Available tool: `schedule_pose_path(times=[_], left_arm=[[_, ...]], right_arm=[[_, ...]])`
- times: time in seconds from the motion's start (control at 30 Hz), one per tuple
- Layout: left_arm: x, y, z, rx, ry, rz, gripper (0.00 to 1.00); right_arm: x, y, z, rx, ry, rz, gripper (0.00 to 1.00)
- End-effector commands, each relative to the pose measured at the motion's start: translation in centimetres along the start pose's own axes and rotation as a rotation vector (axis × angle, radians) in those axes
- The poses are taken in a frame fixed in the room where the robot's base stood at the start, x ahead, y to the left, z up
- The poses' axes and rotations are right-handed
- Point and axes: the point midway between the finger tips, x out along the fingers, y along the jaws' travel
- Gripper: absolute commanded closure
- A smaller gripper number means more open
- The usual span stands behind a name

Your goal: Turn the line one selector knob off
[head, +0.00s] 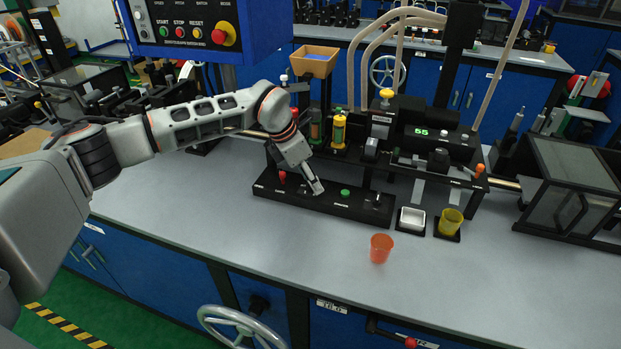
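A long black control strip (268,189) lies on the grey bench. It carries a red button (282,176) at its left, a green button (345,194) right of the middle and a small metal lever-like part (377,201) near its right end. My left gripper (317,189) reaches down to the strip between the red and green buttons. Its fingers look close together. Whatever control sits under the fingertips is hidden, so I cannot see a selector knob there or tell whether the gripper holds it. My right gripper is not in view.
Behind the strip stands a machine with a green display (421,132). An orange cup (381,248) stands in front. A blue panel (205,25) hangs above. The front left bench is clear.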

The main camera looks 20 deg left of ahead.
Motion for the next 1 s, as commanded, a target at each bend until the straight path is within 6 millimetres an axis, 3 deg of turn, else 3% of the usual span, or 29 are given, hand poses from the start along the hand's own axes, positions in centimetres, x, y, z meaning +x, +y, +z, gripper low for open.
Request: schedule_pose_path(times=[0.27,0.7,1.0], left_arm=[[-1.3,0.0,0.0,0.000,-0.001,0.001,0.62],[-9.6,0.1,0.0,0.001,-0.001,0.002,0.62],[-12.0,0.0,0.0,0.001,0.000,0.000,0.62]], right_arm=[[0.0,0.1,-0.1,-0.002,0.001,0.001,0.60],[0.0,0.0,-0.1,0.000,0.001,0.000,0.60],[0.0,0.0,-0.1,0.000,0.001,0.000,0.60]])
